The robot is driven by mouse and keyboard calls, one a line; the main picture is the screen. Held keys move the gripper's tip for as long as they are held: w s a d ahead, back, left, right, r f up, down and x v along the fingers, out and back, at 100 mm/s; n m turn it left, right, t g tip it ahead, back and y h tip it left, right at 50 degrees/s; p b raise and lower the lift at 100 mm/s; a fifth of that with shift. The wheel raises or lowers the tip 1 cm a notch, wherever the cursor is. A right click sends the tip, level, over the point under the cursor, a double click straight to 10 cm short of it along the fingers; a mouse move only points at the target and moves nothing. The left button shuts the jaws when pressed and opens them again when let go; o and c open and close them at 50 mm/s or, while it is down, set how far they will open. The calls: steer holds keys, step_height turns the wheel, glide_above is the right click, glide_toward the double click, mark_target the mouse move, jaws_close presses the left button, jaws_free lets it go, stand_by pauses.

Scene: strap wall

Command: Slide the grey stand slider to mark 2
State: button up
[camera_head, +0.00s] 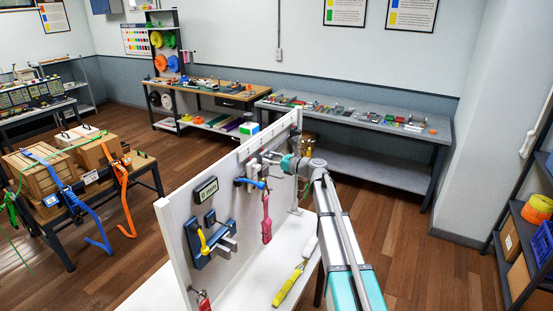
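A white upright panel (172,233) stands on a white table and carries several fittings. A dark blue fitting with grey bars (225,243) and a yellow strap piece (205,242) is on its near part; I cannot tell for sure whether this is the grey stand slider. No mark numbers are readable. A small display (205,190) sits above it, its text too small to read surely. My gripper (269,158) is at the far part of the panel, beyond and above that fitting and apart from it. Its fingers are too small to tell open from shut.
A pink strap (266,218) hangs from a blue-handled fitting (251,183) on the panel, between my gripper and the blue fitting. A table with strapped boxes (40,175) stands at left.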

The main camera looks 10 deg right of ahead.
stand_by(0.3)
steer(key=shift+d, duration=0.1)
steer(key=v, duration=1.2)
stand_by(0.3)
steer(key=s+a+f+n+g+h+b, duration=0.35)
steer(key=s+f+n, duration=0.3)
steer(key=f, duration=0.25)
steer(key=s+a+f+n+g+h+b, duration=0.2)
steer(key=s+a+f+n+g+b, duration=0.15)
steer(key=s+f+n, duration=0.4)
steer(key=s+d+f+n+g+h+b, duration=0.1)
steer(key=s+d+f+n+h+b, duration=0.1)
steer(key=s+f+n+h, duration=0.2)
steer(key=s+d+f+n+g+h+b, duration=0.2)
steer(key=s+f+n+h, duration=0.3)
steer(key=s+f, duration=0.5)
steer(key=s+n+b, duration=0.1)
steer(key=s+n, duration=0.1)
steer(key=s, duration=0.1)
steer(key=shift+s+d+f+g+b, duration=0.25)
steer(key=shift+s+f+g+b, duration=0.05)
steer(key=shift+f+b, duration=0.05)
